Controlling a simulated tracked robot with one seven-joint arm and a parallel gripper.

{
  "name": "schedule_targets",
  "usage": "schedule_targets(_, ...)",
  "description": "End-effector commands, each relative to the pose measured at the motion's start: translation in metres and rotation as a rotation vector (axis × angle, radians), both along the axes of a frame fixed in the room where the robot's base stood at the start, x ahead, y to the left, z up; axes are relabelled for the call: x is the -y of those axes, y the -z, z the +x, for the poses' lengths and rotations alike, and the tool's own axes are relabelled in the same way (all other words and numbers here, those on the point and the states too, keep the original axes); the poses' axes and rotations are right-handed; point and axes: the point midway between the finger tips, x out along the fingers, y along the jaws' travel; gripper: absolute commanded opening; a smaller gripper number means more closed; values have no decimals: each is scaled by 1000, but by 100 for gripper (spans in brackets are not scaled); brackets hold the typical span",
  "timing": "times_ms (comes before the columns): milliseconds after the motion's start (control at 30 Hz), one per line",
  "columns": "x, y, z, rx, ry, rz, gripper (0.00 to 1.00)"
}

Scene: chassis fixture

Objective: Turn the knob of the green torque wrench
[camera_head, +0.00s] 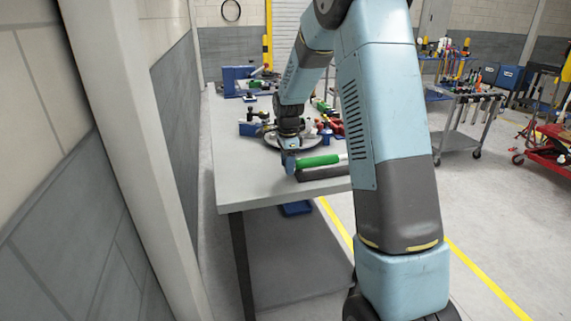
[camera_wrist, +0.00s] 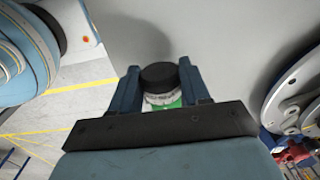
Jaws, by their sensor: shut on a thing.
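The green torque wrench (camera_head: 318,161) lies near the front right of the table, over a dark bar-shaped holder. My gripper (camera_head: 289,166) is at the left end of the wrench, low over the table. In the wrist view my gripper (camera_wrist: 162,82) has its two blue fingers on either side of the black round knob (camera_wrist: 158,74), shut on it. A pale ring and a bit of green handle show just behind the knob. Most of the wrench is hidden by my gripper body in the wrist view.
The grey table (camera_head: 240,180) is bare in front and to the left. A round metal fixture (camera_head: 294,138) with red and blue clamps stands just behind my gripper; its discs (camera_wrist: 292,92) show at the right of the wrist view. A blue vise (camera_head: 238,80) sits at the far end.

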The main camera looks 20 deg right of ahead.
Motion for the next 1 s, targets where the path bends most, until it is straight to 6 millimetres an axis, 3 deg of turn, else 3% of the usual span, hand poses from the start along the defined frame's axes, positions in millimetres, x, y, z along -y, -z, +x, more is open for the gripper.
schedule_targets(200, 0, 0, 0, 2, 0, 0, 16)
schedule_targets(233, -10, 0, 0, 2, -2, 0, 16)
schedule_targets(567, 1, -1, -1, 58, 1, 0, 16)
schedule_targets(1000, 2, 0, -6, 370, 3, -1, 16)
